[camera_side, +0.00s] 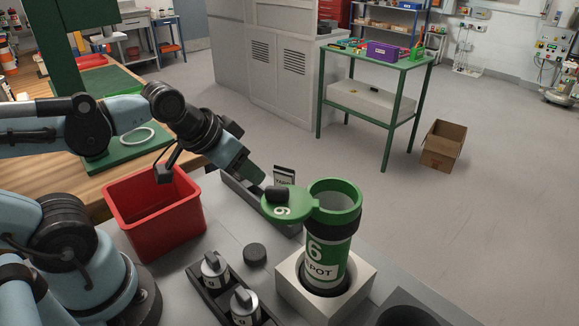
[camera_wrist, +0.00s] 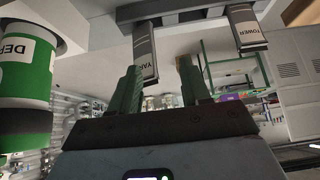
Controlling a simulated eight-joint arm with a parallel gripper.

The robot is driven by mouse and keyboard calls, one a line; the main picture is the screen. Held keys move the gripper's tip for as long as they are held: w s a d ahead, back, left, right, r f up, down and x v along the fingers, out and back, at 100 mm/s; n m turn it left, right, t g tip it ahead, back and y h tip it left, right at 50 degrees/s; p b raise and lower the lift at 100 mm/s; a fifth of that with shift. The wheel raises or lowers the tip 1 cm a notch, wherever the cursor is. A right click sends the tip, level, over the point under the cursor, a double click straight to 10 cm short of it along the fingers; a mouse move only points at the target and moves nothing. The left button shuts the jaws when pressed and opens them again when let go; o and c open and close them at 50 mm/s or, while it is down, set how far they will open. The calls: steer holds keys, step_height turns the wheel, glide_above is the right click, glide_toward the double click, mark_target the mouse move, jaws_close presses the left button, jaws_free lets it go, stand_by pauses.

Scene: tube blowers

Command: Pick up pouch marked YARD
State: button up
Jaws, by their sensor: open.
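The pouch marked YARD (camera_wrist: 146,50) is a dark, flat piece with a light label, seen inverted in the wrist view. It hangs down in that picture between the green fingers of my gripper (camera_wrist: 159,64), nearer the left finger. I cannot tell whether it touches them. In the side view the pouch (camera_side: 285,175) shows its top behind the green lid, its lower part hidden. My gripper (camera_side: 250,178) is open just left of it. A second pouch, marked TOWER (camera_wrist: 247,27), is to the right in the wrist view.
A dark tray (camera_side: 240,194) lies behind the lid. A red bin (camera_side: 155,225), a black puck (camera_side: 255,253) and metal canisters (camera_side: 214,267) are nearby.

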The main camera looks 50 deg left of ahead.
step_height(320, 180, up, 5)
steer(key=n+g+h, duration=0.3)
steer(key=n+h, duration=0.6)
steer(key=n, duration=1)
glide_toward(274, 170)
steer(key=d, duration=0.1)
steer(key=a+r+n+t+h, duration=0.1)
steer(key=a+n+h, duration=0.3)
steer(key=d+f, duration=0.2)
steer(key=w+d+f, duration=0.1)
steer(key=d+f, duration=0.1)
steer(key=w+d+f, duration=0.1)
steer(key=d+f, duration=0.1)
steer(key=f, duration=0.1)
steer(key=shift+w+d+f, duration=0.1)
steer(key=shift+w+d, duration=0.1)
steer(key=shift+d, duration=0.05)
steer(key=shift+x, duration=2.8)
steer(key=shift+w, duration=0.1)
jaws_close()
